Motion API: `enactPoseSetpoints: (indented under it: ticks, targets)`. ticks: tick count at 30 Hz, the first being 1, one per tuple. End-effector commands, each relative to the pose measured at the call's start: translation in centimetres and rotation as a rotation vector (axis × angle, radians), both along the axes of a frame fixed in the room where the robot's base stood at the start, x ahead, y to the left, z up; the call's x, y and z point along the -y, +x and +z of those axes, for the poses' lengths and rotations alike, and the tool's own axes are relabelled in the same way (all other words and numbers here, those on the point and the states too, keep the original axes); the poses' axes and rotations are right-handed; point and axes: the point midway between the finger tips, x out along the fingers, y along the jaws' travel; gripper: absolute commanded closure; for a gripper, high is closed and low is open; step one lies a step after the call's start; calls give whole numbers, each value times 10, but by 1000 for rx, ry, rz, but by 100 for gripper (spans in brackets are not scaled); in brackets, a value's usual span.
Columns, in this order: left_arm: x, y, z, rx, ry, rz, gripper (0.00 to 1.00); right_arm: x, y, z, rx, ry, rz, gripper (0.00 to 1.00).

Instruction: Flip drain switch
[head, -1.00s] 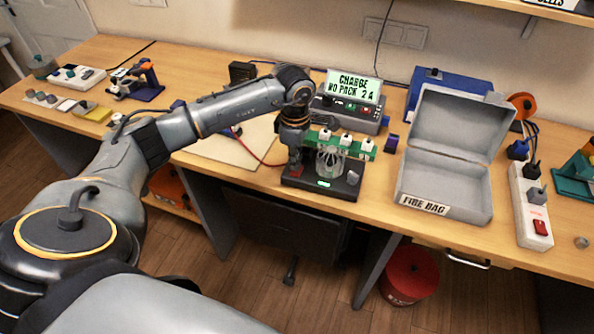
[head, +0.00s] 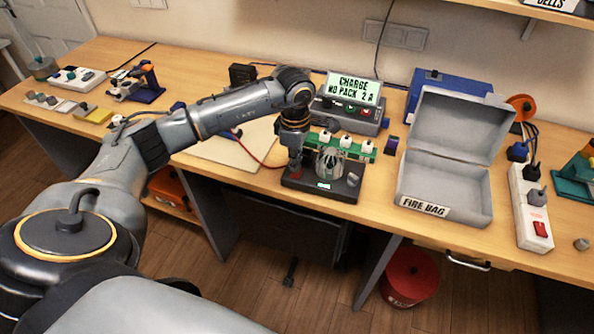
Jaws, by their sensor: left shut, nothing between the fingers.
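A small black device (head: 340,190) with a lit green display and a grey knob lies at the table's front edge; a wire-cage lamp-like part (head: 330,162) stands on it. I take it for the drain unit, though I see no label. A red switch (head: 296,170) shows at its left end. My left gripper (head: 295,164) points down right over that red switch, its fingers shut and empty. Whether the fingertips touch the switch cannot be told. My right gripper is not in view.
Behind stands a charger (head: 349,112) reading "CHARGE NO PACK 2 A", with a green board (head: 362,149) in front. An open grey fire bag box (head: 445,207) and a power strip (head: 530,205) with a red switch stand to the right.

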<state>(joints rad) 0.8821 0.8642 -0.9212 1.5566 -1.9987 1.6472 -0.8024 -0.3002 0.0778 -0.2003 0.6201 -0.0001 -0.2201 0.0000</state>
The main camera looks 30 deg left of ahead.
Motion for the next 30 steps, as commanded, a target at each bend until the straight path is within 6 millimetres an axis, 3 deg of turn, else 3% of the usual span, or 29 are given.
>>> enactPoseSetpoints:
  ticks: [30]
  targets:
    - [0,0,-12,0,0,0,100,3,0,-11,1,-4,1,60]
